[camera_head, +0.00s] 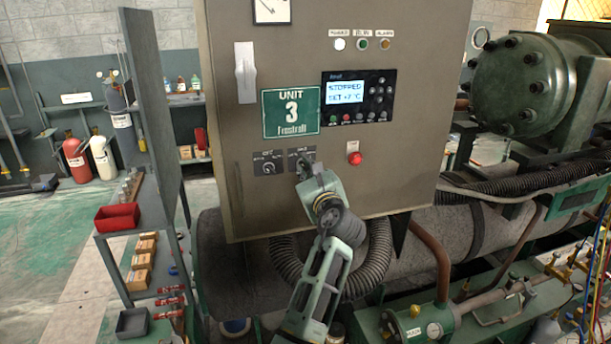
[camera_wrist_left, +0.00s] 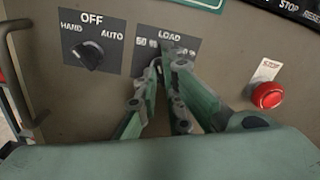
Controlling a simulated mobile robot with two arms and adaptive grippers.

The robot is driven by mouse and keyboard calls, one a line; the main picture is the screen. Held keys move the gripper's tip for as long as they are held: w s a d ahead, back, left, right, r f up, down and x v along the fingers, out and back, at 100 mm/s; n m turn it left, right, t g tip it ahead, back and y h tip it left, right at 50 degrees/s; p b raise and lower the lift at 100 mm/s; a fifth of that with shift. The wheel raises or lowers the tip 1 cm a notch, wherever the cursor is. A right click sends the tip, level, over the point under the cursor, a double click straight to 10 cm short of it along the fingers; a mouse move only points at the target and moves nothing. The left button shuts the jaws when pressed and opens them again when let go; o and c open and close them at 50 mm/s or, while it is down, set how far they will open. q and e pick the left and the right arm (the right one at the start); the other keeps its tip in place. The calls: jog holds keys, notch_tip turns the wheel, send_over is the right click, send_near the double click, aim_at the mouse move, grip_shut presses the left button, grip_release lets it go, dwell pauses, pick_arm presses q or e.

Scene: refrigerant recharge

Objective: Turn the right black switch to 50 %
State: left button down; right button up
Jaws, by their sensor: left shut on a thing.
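The right black switch (camera_wrist_left: 155,66) is on the LOAD plate (camera_wrist_left: 147,45) of the grey-brown cabinet. My left gripper (camera_wrist_left: 168,66) is shut on its knob, and the fingers hide most of it and the right part of the plate. The "50" mark shows at the plate's upper left; I cannot tell which mark the knob points to. In the head view my left gripper (camera_head: 303,166) reaches up to this LOAD plate (camera_head: 301,154). The left black switch (camera_wrist_left: 92,54) sits beside it, with HAND, OFF and AUTO marks. My right gripper is not in view.
A red button (camera_wrist_left: 267,95) is right of the LOAD plate, near my left gripper. The display (camera_head: 346,92) above reads STOPPED. A side shelf with a red bin (camera_head: 117,217) stands left of the cabinet (camera_head: 225,120). Hoses and pipes lie below.

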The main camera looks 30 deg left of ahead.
pick_arm(q)
jog(key=shift+w+d+n, duration=0.1)
jog(key=shift+n, duration=0.2)
jog(key=shift+f+n+b, duration=0.1)
jog(key=shift+n+b, duration=0.35)
jog(key=shift+n, duration=0.05)
jog(key=c, duration=2.3)
grip_release()
jog(key=o, duration=0.4)
jog(key=shift+w+d, duration=0.1)
jog(key=shift+d, duration=0.05)
jog(key=shift+c, duration=0.2)
jog(key=shift+s, duration=0.2)
